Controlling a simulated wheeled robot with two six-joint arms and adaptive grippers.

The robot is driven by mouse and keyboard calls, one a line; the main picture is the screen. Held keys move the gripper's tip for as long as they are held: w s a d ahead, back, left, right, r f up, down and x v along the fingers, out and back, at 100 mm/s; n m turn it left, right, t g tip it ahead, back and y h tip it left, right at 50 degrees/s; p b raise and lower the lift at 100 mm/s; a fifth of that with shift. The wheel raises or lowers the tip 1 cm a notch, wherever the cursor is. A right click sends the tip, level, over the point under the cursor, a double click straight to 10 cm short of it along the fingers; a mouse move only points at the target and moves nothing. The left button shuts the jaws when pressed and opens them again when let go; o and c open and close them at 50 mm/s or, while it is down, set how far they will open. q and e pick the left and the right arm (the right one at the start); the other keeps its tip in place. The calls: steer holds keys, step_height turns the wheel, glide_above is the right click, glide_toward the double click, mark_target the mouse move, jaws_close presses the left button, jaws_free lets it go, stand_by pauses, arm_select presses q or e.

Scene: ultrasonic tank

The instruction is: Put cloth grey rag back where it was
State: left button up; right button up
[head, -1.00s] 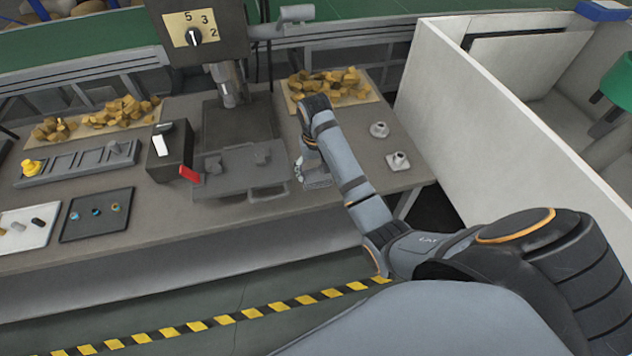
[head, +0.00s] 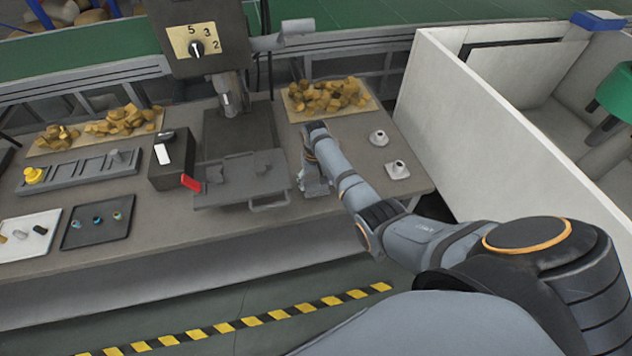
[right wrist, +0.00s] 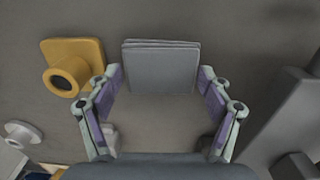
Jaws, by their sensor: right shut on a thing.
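The grey rag (right wrist: 160,67) is a flat, folded grey stack in the right wrist view. It lies between the fingertips of my right gripper (right wrist: 160,78), which is shut on it with the fingers spread to its width. In the head view my right gripper (head: 314,186) is low over the bench, just right of the drill press vise. The rag is hard to tell from the gripper there, and I cannot tell if it touches the bench. My left gripper is not in view.
The grey vise (head: 240,180) with its front handle stands close left of my right gripper. Pale flanged parts (head: 397,169) lie to the right. A yellow flanged part (right wrist: 75,65) shows beside the rag. A tray of wooden pieces (head: 328,97) is behind; a white partition (head: 480,140) stands right.

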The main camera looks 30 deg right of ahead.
mark_target(315, 184)
steer(key=shift+f, duration=0.1)
steer(key=o, duration=1.2)
steer(key=shift+c, duration=0.2)
steer(key=shift+r, duration=0.25)
step_height(315, 184, up, 12)
steer(key=shift+b, duration=0.45)
steer(key=shift+a+f, duration=0.1)
steer(key=shift+f, duration=0.05)
